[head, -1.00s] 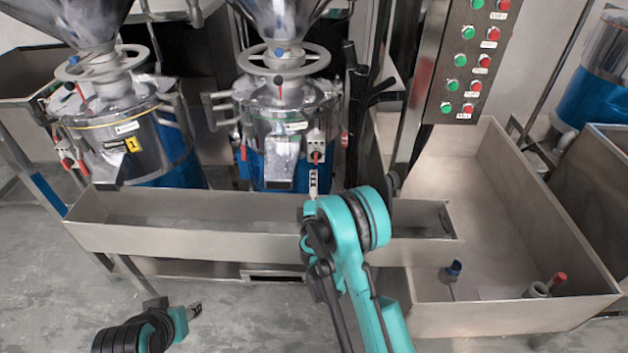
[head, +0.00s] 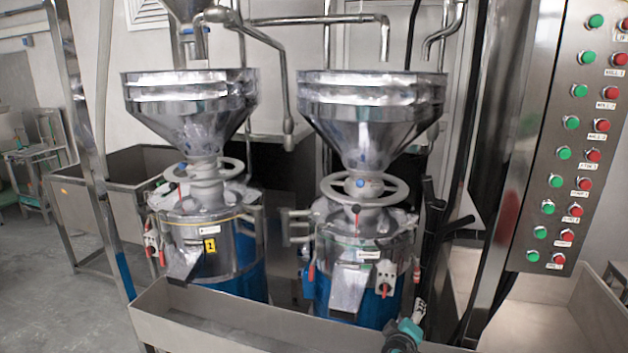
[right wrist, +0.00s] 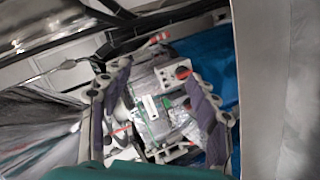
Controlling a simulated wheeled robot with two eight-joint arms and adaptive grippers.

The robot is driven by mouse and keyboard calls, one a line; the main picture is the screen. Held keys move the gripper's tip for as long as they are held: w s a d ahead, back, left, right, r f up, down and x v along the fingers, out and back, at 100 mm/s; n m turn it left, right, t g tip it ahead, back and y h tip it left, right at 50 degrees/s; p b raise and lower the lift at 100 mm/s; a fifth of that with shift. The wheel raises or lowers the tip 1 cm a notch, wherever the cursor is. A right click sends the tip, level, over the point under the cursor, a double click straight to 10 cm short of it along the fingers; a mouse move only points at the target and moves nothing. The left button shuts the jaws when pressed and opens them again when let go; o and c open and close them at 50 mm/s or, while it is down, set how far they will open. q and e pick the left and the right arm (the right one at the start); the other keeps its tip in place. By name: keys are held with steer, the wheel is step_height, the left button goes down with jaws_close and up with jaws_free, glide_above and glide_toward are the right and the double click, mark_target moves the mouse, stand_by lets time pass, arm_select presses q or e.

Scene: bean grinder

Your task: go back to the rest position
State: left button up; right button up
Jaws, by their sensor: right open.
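My right gripper (right wrist: 158,112) is open in the right wrist view, its two fingers spread with nothing held between them. Behind the gap are the metal body of a grinder (right wrist: 150,95) and a white switch box with a red lever. In the head view only a small teal and dark part of my right arm shows at the bottom edge, in front of the right grinder (head: 362,240). The left grinder (head: 215,225) stands beside it; both have steel hoppers, handwheels and blue lower bodies. My left gripper is out of view.
A steel trough (head: 215,325) runs along the front of both grinders. A button panel (head: 570,150) with green and red buttons stands at the right. Pipes hang above the hoppers. Open grey floor (head: 50,290) shows at the left.

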steer(key=s+a+f+m+g+y, duration=0.1)
steer(key=s+a+m+g+y, duration=0.2)
steer(key=s, duration=1.1)
steer(key=s+a+f+m+g+y, duration=0.1)
steer(key=s+a+m+g+y, duration=0.2)
steer(key=s, duration=1.2)
steer(key=shift+a+m, duration=0.7)
steer(key=shift+a, duration=0.05)
